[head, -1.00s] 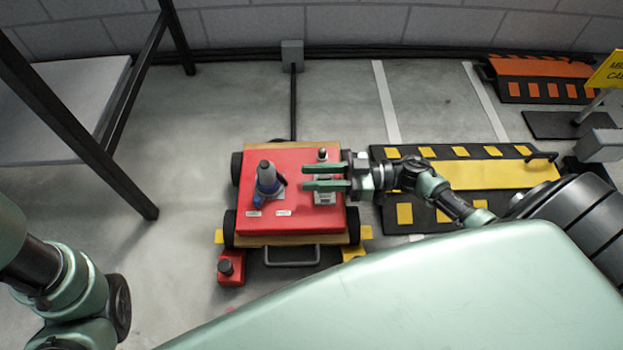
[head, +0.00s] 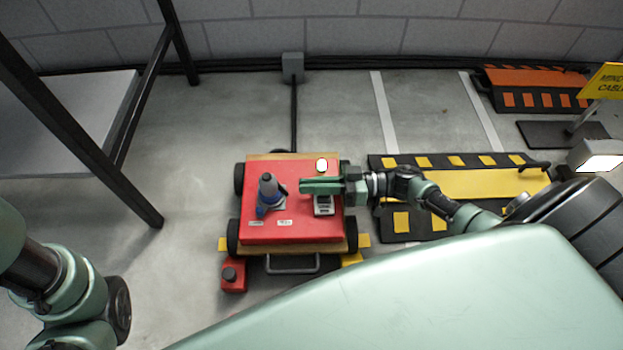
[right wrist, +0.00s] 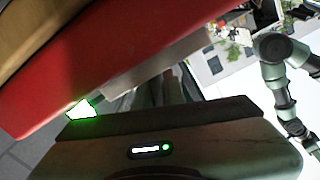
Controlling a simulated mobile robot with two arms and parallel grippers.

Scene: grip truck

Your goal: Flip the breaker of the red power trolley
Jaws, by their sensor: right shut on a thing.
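The red power trolley (head: 262,222) stands on the floor in the middle of the head view. Its grey breaker box (head: 323,206) is on the right of the red top, partly covered by my gripper. A lamp (head: 322,165) behind the breaker glows; a bright lamp also shows in the right wrist view (right wrist: 82,109). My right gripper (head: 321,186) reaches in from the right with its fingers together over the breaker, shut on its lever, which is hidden. A blue-grey plug (head: 268,192) stands on the top's left. Only links of my left arm show; its gripper is out of view.
A black cable runs from the trolley to a wall box (head: 292,67). A yellow-black cable ramp (head: 480,188) lies to the right. A grey table (head: 75,120) stands left. A work light (head: 598,157) glows at far right. Yellow chocks and a red block (head: 233,275) flank the trolley.

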